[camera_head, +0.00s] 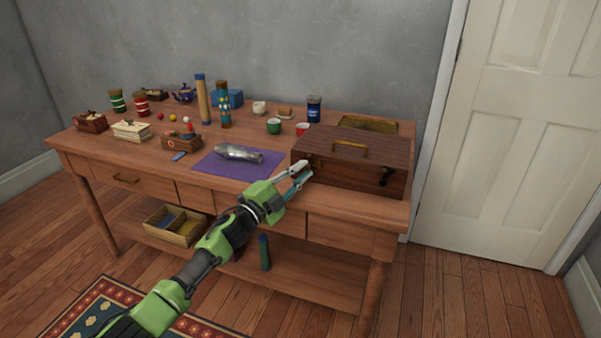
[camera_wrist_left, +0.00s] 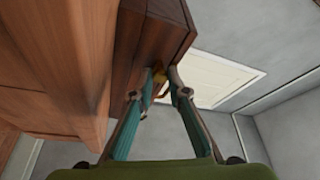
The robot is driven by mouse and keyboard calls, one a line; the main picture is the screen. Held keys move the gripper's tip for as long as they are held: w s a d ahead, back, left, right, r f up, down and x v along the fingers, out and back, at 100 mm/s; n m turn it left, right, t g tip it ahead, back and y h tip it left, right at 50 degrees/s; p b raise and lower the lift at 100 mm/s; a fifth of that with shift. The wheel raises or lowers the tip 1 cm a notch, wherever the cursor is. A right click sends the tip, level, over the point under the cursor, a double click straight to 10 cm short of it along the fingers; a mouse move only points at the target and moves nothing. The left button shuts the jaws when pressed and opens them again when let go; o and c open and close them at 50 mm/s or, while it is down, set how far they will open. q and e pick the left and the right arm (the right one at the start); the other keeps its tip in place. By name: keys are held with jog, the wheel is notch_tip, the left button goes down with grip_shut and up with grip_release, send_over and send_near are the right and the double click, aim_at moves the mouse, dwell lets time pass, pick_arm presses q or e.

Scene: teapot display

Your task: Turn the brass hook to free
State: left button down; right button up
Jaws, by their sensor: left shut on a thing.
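A dark wooden case (camera_head: 350,150) with a brass handle (camera_head: 350,149) on its lid stands shut at the right end of the table. My left gripper (camera_head: 305,174) reaches to the case's front left corner. In the left wrist view, the fingertips of my left gripper (camera_wrist_left: 160,78) are closed on a small brass hook (camera_wrist_left: 158,82) against the case's front. The fingers partly hide the hook, so I cannot tell its exact angle. A dark latch (camera_head: 386,176) shows at the front right of the case. My right gripper is not in view.
A silver vessel (camera_head: 238,153) lies on a purple cloth (camera_head: 215,165) left of the gripper. Cups, jars, tins and small boxes stand behind it. A white door (camera_head: 520,130) is at the right. The table's front edge runs below the gripper.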

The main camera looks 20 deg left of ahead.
pick_arm(q)
jog(key=c, duration=2)
grip_release()
jog(key=shift+d, duration=0.1)
jog(key=shift+o, duration=0.2)
jog(key=shift+s+f, duration=0.1)
jog(key=shift+s, duration=0.05)
jog(key=v, duration=1.1)
jog(key=shift+s+a, duration=0.2)
jog(key=shift+s, duration=0.1)
